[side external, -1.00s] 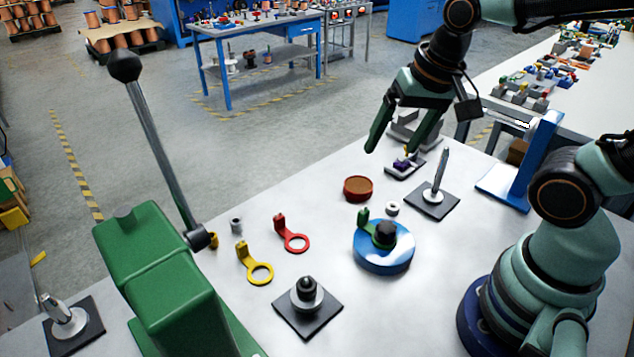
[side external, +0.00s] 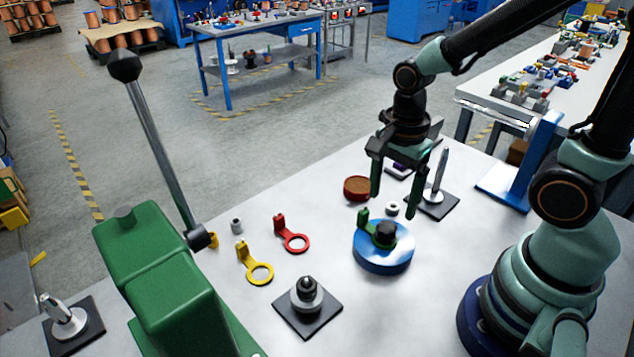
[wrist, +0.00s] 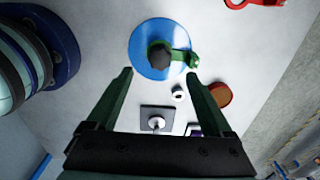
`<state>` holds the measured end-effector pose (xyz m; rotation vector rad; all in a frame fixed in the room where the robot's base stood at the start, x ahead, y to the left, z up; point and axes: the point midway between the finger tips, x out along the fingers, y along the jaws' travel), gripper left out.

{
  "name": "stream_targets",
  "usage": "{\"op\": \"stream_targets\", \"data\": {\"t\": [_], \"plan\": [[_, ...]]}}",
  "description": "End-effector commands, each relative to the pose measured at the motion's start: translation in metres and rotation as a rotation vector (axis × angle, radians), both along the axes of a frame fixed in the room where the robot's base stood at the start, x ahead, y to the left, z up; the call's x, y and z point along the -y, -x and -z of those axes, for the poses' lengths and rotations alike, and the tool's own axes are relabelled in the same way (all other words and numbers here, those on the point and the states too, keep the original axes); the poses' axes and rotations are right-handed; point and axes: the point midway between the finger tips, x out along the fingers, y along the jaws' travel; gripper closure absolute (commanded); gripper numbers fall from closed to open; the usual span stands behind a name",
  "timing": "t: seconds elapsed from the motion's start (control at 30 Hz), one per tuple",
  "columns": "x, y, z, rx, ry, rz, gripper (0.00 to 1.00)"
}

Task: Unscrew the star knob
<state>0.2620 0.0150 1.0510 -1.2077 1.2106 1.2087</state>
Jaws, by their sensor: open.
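The star knob (side external: 385,231) is a small black knob on top of a blue round disc (side external: 384,258). A green tabbed piece (side external: 364,217) sits under the knob and sticks out to one side. In the wrist view the knob (wrist: 160,56) shows above the gap between my fingers, with the green piece (wrist: 186,58) to its right on the blue disc (wrist: 146,37). My gripper (side external: 392,203) is open and empty, fingers pointing down, above and slightly behind the knob. It does not touch the knob.
A spindle on a black plate (side external: 440,205) stands close right of my gripper. A brown-topped red cup (side external: 357,188) and a small white ring (side external: 392,208) lie nearby. Red (side external: 294,242) and yellow (side external: 260,272) ring tags, a black-plated post (side external: 322,316) and a green lever machine (side external: 165,265) are left.

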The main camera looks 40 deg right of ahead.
Motion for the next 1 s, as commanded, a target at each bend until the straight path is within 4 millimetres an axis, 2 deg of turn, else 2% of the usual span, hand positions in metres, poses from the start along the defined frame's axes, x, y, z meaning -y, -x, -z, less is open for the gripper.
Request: {"op": "stream_targets", "data": {"t": [0.03,0.2,0.5,0.7,1.0], "plan": [[0.0,0.002,0.01,-0.009,0.001,0.0,0.15],[0.0,0.002,0.037,-0.008,0.0,-0.001,0.15],[0.0,0.001,0.07,-0.003,0.0,-0.001,0.15],[0.0,0.0,0.078,0.0,0.0,-0.002,0.15],[0.0,0.0,0.079,0.001,0.0,-0.002,0.15]]}}
